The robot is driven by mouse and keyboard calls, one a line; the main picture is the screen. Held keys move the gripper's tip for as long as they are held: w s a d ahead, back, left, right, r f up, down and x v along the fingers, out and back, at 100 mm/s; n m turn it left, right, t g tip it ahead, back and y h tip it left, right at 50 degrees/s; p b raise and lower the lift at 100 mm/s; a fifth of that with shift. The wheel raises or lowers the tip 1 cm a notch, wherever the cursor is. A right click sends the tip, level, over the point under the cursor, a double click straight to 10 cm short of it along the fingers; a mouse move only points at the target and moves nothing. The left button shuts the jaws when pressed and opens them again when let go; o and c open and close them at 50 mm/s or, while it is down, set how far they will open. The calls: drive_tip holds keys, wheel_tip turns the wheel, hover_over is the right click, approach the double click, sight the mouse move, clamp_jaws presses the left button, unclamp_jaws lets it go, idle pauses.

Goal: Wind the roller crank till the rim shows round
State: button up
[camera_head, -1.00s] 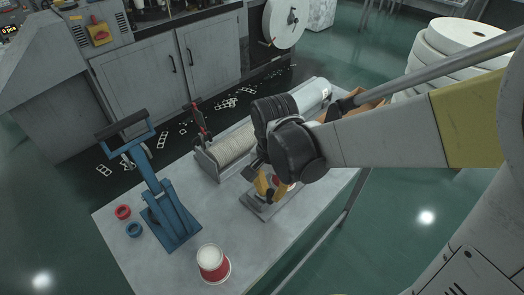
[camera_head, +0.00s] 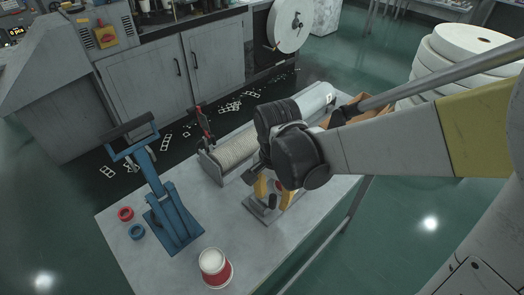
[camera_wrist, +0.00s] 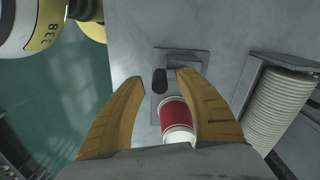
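My gripper (camera_wrist: 160,77) is open in the wrist view, its two yellow fingers apart on either side of a black crank knob (camera_wrist: 159,84). I cannot tell whether either finger touches it. A red and white paper cup (camera_wrist: 174,113) lies between the fingers, nearer the palm, over the grey base plate (camera_wrist: 184,60) of the roller tool. The shape of its rim cannot be made out. In the head view my gripper (camera_head: 272,188) is over the roller tool's base (camera_head: 257,211), and my wrist hides most of the tool.
On the table (camera_head: 120,245) stand a blue lever press (camera_head: 172,215), a red ring (camera_head: 125,214), a blue ring (camera_head: 137,231) and a red and white cup (camera_head: 214,268). The front right of the table is clear.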

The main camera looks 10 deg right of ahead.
sight(273, 194)
wheel_tip(273, 194, up, 12)
idle(0.6)
drive_tip(key=s+d+f+n+t+b, duration=0.4)
drive_tip(key=d+f+n+t+b, duration=0.3)
drive_tip(key=d+n, duration=0.1)
drive_tip(key=shift+s+d, duration=0.25)
drive_tip(key=shift+d, duration=0.05)
drive_tip(key=shift+f, duration=0.15)
idle(0.6)
